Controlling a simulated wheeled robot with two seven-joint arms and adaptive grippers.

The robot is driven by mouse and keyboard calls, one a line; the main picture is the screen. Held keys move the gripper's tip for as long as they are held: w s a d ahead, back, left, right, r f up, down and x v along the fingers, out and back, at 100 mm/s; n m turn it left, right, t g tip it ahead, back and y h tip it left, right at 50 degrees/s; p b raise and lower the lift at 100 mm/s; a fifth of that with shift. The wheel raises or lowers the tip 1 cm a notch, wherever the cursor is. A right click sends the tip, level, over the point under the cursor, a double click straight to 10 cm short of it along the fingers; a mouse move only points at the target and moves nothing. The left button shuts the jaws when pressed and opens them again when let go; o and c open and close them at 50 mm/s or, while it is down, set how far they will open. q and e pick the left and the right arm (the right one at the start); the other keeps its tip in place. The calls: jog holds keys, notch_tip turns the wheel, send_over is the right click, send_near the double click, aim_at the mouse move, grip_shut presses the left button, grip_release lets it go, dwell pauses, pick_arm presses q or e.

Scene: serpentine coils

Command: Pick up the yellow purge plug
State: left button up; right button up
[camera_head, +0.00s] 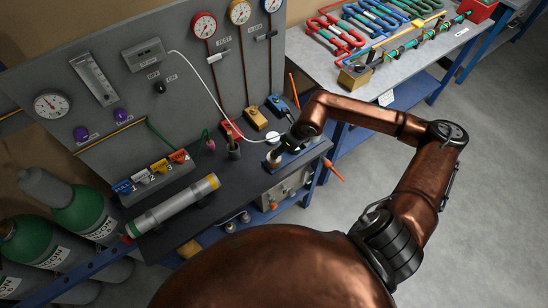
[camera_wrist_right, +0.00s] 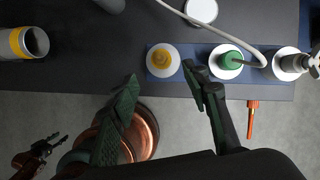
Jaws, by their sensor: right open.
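The yellow purge plug (camera_wrist_right: 162,59) sits on a white round base on a blue strip near the bench edge, in the right wrist view. My right gripper (camera_wrist_right: 160,76) is open, with one dark green finger on each side of the line to the plug. The plug lies just beyond the fingertips, and no contact shows. The right fingertip is close to the green plug (camera_wrist_right: 231,60) beside it. In the head view my right gripper (camera_head: 294,143) is over the bench's right end and the yellow plug cannot be made out. A small gripper, apparently my left (camera_wrist_right: 55,140), shows at lower left.
A hose-topped connector (camera_wrist_right: 292,62) stands right of the green plug. A white round cap (camera_wrist_right: 202,10) lies behind, with a pale hose curving past. A yellow-banded cylinder (camera_head: 173,205) lies on the dark bench. An orange-red piece (camera_wrist_right: 252,118) hangs off the bench edge.

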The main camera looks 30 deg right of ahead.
jog(key=x, duration=0.3)
jog(key=p+x, duration=0.1)
jog(key=x, duration=0.2)
jog(key=shift+w+f, duration=0.25)
jog(key=shift+w, duration=0.3)
jog(key=shift+w+f, duration=0.15)
jog(key=shift+f, duration=0.25)
jog(key=shift+a, duration=0.1)
grip_shut()
